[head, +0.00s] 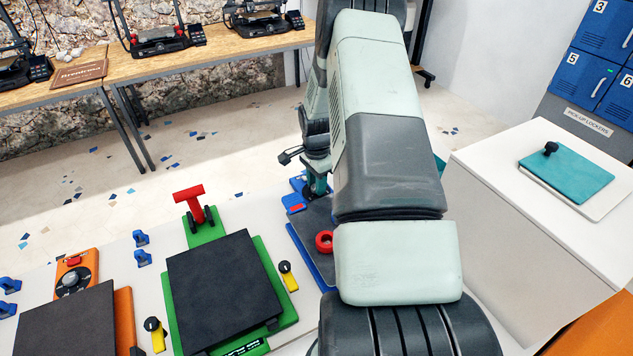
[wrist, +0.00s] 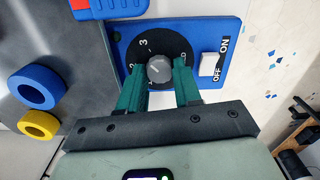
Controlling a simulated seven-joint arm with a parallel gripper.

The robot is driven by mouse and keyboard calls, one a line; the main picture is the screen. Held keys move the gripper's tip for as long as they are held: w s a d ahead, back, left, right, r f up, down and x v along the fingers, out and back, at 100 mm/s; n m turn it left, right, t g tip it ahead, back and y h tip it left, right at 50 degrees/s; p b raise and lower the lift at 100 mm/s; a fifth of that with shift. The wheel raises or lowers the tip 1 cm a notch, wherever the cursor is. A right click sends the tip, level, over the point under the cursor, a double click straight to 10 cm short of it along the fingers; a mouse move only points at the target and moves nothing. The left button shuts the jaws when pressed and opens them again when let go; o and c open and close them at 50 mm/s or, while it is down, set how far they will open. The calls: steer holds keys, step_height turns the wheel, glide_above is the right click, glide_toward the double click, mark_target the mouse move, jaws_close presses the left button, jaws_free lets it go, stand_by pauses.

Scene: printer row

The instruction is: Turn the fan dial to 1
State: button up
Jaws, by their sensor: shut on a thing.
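A grey dial knob (wrist: 159,69) sits on a round black face (wrist: 163,45) on a blue panel (wrist: 222,36). The figures 2 and 3 show at the left of the face. The 1 is not readable, and I cannot tell which mark the knob points to. My gripper (wrist: 159,82) has its green fingers on either side of the knob and is shut on it. In the head view my gripper (head: 317,186) is over the far end of the blue station, and my arm hides most of that station.
A white ON/OFF switch (wrist: 210,64) is right of the dial. A blue ring (wrist: 37,87) and a yellow ring (wrist: 38,124) are at the left. In the head view a red ring (head: 324,241) and a green station with a red T-handle (head: 189,194) stand near my arm.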

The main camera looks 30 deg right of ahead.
steer(key=n, duration=0.5)
steer(key=shift+n, duration=0.3)
steer(key=n, duration=1.6)
stand_by(0.4)
steer(key=o, duration=1)
steer(key=shift+o, duration=0.2)
step_height(320, 180, up, 11)
